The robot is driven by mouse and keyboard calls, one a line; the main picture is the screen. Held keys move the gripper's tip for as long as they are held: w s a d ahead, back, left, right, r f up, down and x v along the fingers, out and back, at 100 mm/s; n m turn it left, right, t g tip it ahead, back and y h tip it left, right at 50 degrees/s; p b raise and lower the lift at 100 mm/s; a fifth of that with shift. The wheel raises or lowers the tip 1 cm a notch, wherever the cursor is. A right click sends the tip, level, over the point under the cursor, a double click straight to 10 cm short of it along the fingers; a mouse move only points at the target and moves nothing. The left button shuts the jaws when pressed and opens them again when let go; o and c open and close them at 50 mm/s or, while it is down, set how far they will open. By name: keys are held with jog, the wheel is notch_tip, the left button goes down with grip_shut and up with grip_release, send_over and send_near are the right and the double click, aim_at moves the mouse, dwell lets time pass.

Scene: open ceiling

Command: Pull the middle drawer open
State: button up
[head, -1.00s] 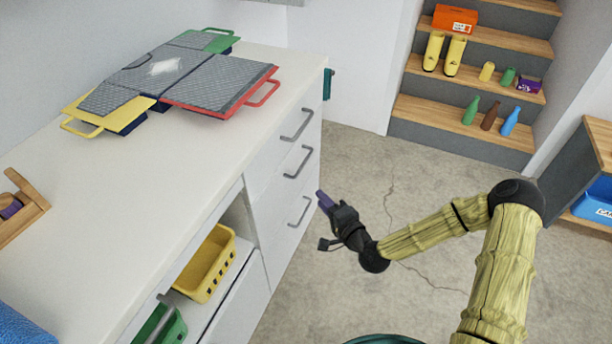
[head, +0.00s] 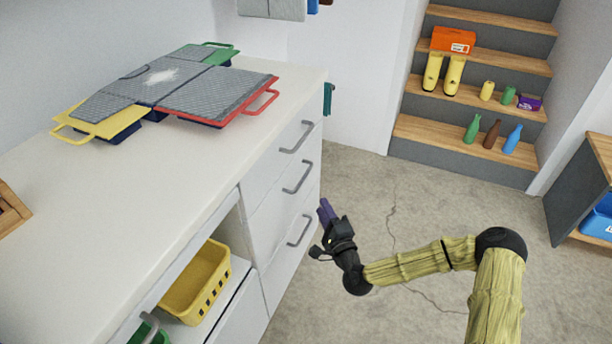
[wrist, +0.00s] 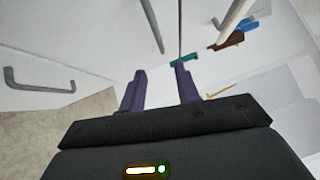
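The white cabinet has a stack of three drawers, each with a grey bar handle. The middle drawer (head: 283,200) is shut, and its handle (head: 298,178) shows in the head view. My gripper (head: 325,211) is just right of the drawer fronts, lower in the picture than the middle handle and apart from it. In the wrist view my gripper (wrist: 160,84) has two purple fingers spread with nothing between them. One bar handle (wrist: 38,84) lies left of the fingers and another bar (wrist: 152,25) lies above; I cannot tell which drawers they belong to.
The countertop (head: 130,215) carries grey mats with coloured handles. A yellow basket (head: 195,283) sits in the open shelf left of the drawers. Steps (head: 470,130) with bottles and boxes stand at the back.

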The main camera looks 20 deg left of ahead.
aim_at(306, 173)
jog(key=b+x, duration=0.2)
jog(key=x, duration=1.2)
jog(key=shift+w+a, duration=0.1)
jog(key=shift+a, duration=0.05)
grip_shut()
